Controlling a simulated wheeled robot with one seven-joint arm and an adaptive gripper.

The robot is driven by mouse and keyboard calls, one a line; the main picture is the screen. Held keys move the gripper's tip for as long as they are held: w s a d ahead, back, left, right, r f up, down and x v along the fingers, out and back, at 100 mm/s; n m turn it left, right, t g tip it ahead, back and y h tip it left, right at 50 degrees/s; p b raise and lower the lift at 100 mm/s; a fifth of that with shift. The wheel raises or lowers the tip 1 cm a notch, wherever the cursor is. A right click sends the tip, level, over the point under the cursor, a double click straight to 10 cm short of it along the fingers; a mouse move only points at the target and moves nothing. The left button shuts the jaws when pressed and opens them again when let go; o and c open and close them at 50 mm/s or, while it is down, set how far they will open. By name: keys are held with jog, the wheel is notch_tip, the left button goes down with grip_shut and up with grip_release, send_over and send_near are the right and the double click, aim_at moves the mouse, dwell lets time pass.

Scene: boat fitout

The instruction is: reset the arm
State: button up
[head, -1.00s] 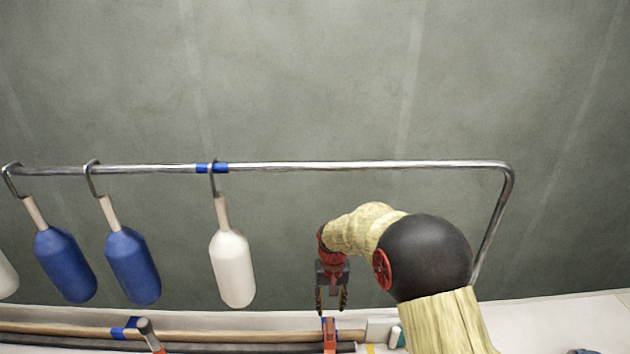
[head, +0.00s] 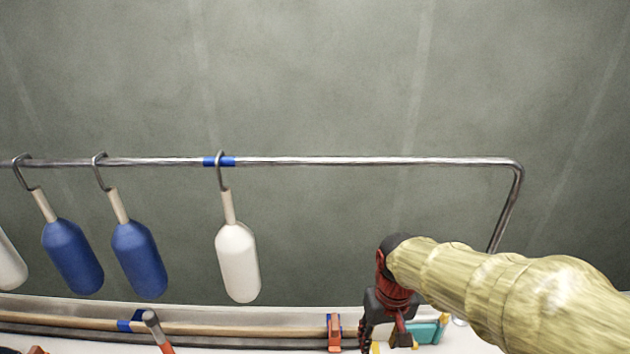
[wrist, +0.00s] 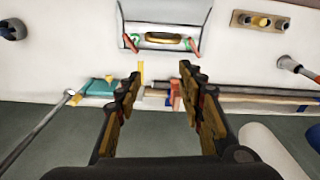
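My gripper (head: 388,338) is at the lower middle right of the head view, pointing down, below the metal rail (head: 370,161) and right of the hanging white fender (head: 238,262). In the wrist view its two fingers stand apart with a clear gap between them (wrist: 160,88). Nothing is held between them. My arm reaches in from the right edge of the head view. A teal box (head: 429,332) is just right of the gripper and partly hidden by it; it also shows in the wrist view (wrist: 100,87).
Blue fenders (head: 138,258) and another white fender (head: 10,265) hang from the rail on the left. A wooden pole (head: 240,328) lies along the ledge near an orange clamp (head: 334,333) and a hammer (head: 157,330). A recess with a yellow object (wrist: 163,38) shows in the wrist view.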

jog(key=s+d+r+m+t+b, duration=0.1)
jog(key=s+d+r+t, duration=0.4)
jog(key=s+r, duration=0.5)
jog(key=shift+s+r, duration=0.35)
jog(key=shift+s, duration=0.6)
jog(key=shift+c, duration=1.1)
jog(key=shift+a, duration=0.1)
